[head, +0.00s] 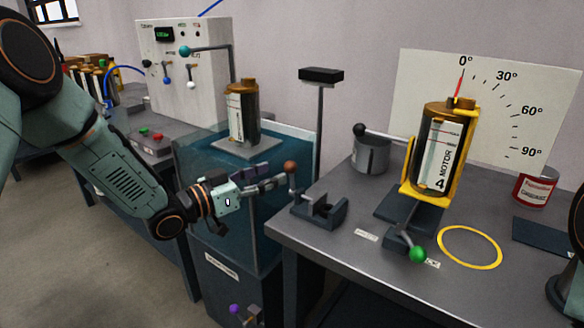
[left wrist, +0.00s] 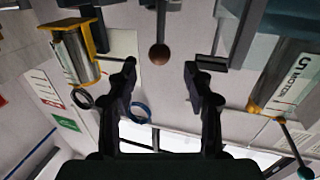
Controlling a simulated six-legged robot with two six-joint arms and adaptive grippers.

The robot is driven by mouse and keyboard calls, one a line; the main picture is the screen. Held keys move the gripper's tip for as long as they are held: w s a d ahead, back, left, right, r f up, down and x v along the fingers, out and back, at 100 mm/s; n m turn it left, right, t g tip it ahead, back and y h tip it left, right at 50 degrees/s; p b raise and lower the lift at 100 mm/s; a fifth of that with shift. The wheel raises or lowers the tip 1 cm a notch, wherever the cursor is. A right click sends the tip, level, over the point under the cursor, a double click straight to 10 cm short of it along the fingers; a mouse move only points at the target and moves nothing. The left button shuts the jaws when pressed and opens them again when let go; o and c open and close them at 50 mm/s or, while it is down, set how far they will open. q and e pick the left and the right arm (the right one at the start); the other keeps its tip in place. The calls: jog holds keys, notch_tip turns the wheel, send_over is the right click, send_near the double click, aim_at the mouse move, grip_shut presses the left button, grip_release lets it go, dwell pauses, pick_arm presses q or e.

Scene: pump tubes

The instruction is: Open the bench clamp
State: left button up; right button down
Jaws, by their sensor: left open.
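The bench clamp (head: 331,211) is a dark grey U-shaped block at the left edge of the right bench. Its slot looks empty. Its lever stands about upright and ends in a red-brown ball (head: 290,166). My left gripper (head: 277,181) comes in from the left, open and empty, with its fingertips close to the ball. In the left wrist view, the ball (left wrist: 159,54) shows centred between the two open fingertips, near or just beyond them. I cannot tell whether a finger touches it. My right gripper is not in view.
A grey pot (head: 370,155) and a yellow ring (head: 469,262) are nearby. A dark post (head: 320,120) rises behind the clamp. A blue tank (head: 286,160) stands behind my gripper.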

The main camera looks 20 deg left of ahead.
aim_at(286, 171)
pick_arm(q)
jog(key=x, duration=0.1)
jog(key=b+x, duration=0.1)
jog(key=x, duration=0.3)
jog(key=shift+d+f, duration=0.2)
jog(key=shift+f, duration=0.1)
jog(key=shift+w+d+r+b, duration=0.15)
jog(key=shift+w+d+b, duration=0.1)
jog(key=shift+w+b, duration=0.15)
jog(key=shift+w+d, duration=0.15)
jog(key=shift+w, duration=0.15)
jog(key=shift+s, duration=0.1)
jog(key=c, duration=0.3)
grip_shut()
